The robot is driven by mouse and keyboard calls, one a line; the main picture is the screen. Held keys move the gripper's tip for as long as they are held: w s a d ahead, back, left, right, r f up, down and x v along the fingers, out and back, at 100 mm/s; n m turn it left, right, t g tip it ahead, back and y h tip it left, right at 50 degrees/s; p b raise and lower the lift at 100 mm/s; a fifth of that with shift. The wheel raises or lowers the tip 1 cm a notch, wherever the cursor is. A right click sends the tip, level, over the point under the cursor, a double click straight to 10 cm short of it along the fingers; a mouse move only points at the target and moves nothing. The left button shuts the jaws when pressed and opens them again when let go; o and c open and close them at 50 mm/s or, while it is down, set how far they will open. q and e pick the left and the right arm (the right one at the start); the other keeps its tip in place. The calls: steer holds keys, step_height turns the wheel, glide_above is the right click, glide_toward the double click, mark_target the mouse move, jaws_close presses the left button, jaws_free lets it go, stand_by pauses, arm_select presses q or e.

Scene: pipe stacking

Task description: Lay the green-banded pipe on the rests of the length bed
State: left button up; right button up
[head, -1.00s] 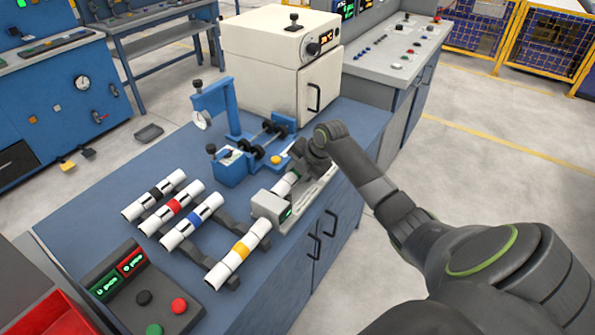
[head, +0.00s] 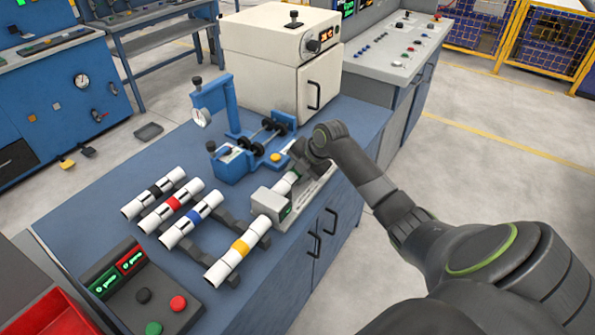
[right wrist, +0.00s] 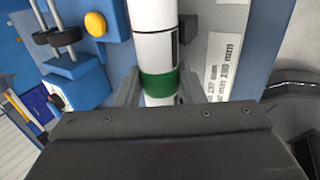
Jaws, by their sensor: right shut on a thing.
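The green-banded pipe is white with a green band (right wrist: 160,85). My right gripper (head: 296,163) is shut on it at the band; in the right wrist view a finger lies on either side. In the head view only a short white piece of this pipe (head: 286,184) shows below the gripper; the band is hidden. The pipe is at the grey length bed (head: 317,192), in line with its end block and small green display. I cannot tell whether it touches the rests, which are hidden. My left gripper is not in view.
Black-, red- (head: 172,204), blue- (head: 194,216) and yellow-banded pipes (head: 240,247) lie on dark racks to the left. A blue roller fixture (head: 233,168) stands just behind the bed. A cream oven (head: 265,60) is at the back, a button panel (head: 140,297) at the front.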

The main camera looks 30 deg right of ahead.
steer(key=o, duration=1.1)
steer(key=b+v, duration=0.1)
steer(key=v, duration=1.6)
steer(key=shift+r, duration=0.2)
